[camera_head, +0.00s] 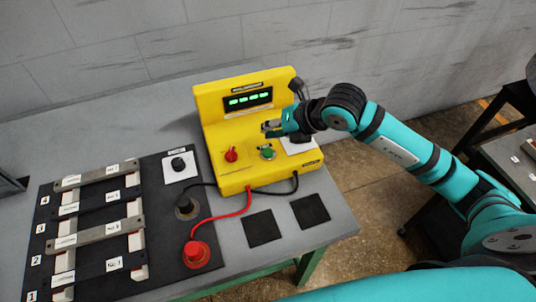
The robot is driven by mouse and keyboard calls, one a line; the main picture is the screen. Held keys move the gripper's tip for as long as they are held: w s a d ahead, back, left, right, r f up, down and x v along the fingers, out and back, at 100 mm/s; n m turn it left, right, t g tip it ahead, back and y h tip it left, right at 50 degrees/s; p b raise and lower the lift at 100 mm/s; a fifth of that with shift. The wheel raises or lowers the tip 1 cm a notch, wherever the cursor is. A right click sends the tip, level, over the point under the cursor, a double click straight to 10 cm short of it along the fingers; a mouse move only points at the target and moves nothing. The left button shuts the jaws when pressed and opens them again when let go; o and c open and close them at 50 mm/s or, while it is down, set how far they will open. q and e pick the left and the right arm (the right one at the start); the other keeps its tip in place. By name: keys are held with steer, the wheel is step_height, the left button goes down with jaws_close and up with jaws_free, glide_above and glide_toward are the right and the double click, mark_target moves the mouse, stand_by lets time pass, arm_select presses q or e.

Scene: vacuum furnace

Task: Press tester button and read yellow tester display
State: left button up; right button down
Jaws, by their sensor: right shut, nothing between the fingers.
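The yellow tester (219,135) stands on the grey table against the wall. Its dark display (248,99) shows lit green characters, too small to read surely. On its sloped front are a red knob or switch (231,154) and a green button (267,153). My right gripper (270,129) comes in from the right. Its fingers are shut and empty, just above and behind the green button in the picture; I see no contact with it. My left gripper is not in view.
A red lead (222,217) and a black lead run from the tester to a red plug (196,254) and a dark socket (187,207) on the black board. Numbered bars (95,235) lie at left. Two black pads (262,228) lie in front of the tester.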

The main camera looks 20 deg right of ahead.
mark_target(270, 150)
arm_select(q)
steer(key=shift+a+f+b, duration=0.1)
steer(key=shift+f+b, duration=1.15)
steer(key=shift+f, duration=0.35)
arm_select(e)
steer(key=shift+f, duration=1.85)
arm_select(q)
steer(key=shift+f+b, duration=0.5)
arm_select(e)
steer(key=shift+f, duration=0.4)
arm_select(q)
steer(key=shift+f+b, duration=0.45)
arm_select(e)
steer(key=shift+f, duration=0.4)
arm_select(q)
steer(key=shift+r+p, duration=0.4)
arm_select(e)
steer(key=shift+r, duration=0.85)
steer(key=shift+r+p, duration=1.6)
steer(key=shift+r, duration=0.95)
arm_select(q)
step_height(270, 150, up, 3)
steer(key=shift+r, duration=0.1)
